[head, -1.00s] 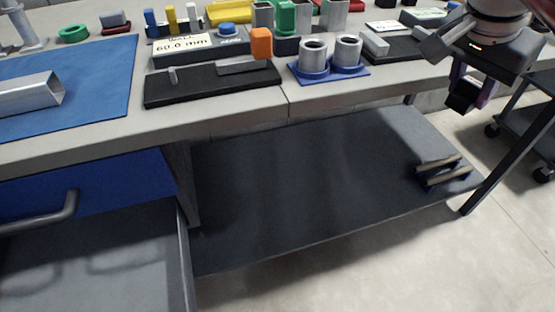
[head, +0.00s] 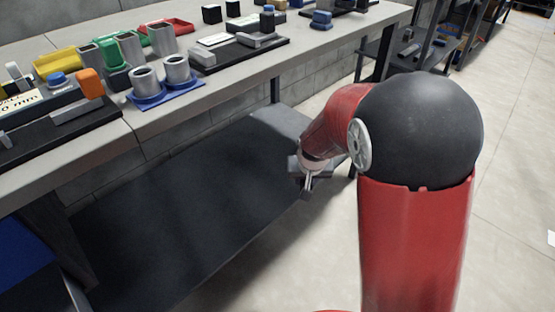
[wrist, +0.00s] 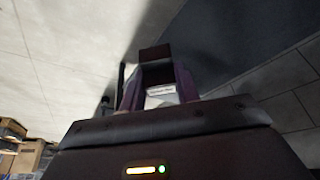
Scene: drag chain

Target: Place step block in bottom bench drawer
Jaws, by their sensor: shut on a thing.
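In the wrist view my gripper (wrist: 158,85) is shut on a dark block (wrist: 155,54), which sits between the purple fingers. It looks like the step block, but its stepped shape cannot be made out. A small pale patch shows between the fingers below it. The bench's blue drawer front (head: 28,258) shows at the lower left. A grey edge (head: 76,294) beside it belongs to the open lower drawer, whose inside is out of view.
The benchtop (head: 215,88) holds a blue base with two grey cups (head: 165,88), an orange-topped fixture and several bins. A dark lower shelf (head: 190,200) runs under the bench. Open floor (head: 515,130) lies to the right, with a dark rack (head: 415,55) behind.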

